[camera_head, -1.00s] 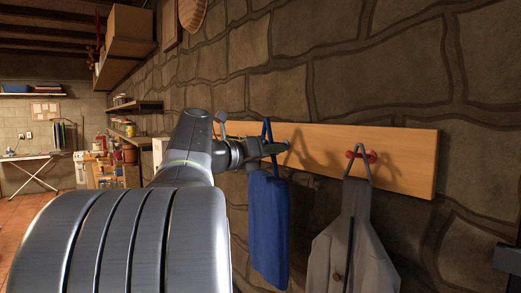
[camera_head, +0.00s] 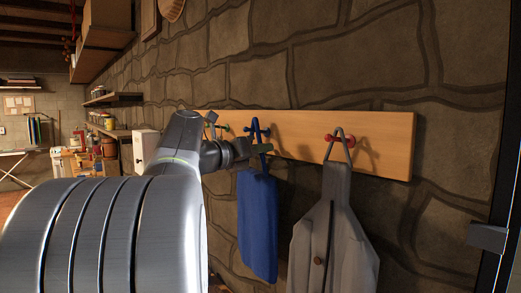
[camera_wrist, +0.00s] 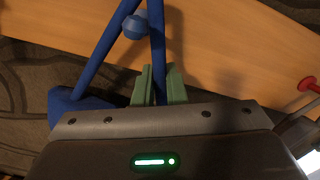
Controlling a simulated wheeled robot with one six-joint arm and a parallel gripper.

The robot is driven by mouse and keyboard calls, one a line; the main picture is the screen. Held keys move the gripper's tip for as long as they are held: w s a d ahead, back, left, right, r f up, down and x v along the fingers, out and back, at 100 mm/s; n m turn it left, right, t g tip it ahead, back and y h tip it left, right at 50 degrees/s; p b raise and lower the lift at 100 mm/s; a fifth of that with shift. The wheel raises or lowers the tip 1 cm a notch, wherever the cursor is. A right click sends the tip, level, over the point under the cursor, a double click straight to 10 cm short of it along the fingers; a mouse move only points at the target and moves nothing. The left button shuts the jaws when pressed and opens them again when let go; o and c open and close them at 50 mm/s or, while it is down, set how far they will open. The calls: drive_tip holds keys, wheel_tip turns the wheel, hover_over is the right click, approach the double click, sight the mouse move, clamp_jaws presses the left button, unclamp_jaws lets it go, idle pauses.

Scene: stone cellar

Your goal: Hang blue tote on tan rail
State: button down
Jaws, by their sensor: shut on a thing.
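The blue tote (camera_head: 258,228) hangs below my gripper (camera_head: 262,149), in front of the wall. My gripper is shut on one side of its blue strap, with the green fingertips (camera_wrist: 158,85) around it in the wrist view. The tan rail (camera_head: 385,150) is fixed to the stone wall behind. A blue peg (camera_wrist: 134,27) on the rail shows between the two sides of the strap loop. The loop's top is outside the wrist view, and I cannot tell whether the strap rests on the peg.
A grey jacket (camera_head: 335,235) hangs by a loop on a red peg (camera_head: 330,138), just right of the tote. A green peg (camera_head: 224,127) is to the left, close to my arm. A dark upright frame (camera_head: 505,215) stands at the far right.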

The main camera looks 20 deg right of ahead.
idle(0.4)
drive_tip(key=c, duration=1.4)
unclamp_jaws()
drive_tip(key=shift+a, duration=0.15)
drive_tip(key=b+v, duration=0.3)
drive_tip(key=v, duration=1)
drive_tip(key=shift+a, duration=0.3)
drive_tip(key=shift+s+r, duration=0.1)
drive_tip(key=p+x, duration=0.3)
drive_tip(key=x, duration=1.1)
drive_tip(key=shift+s+a+r, duration=0.1)
drive_tip(key=shift+r, duration=0.05)
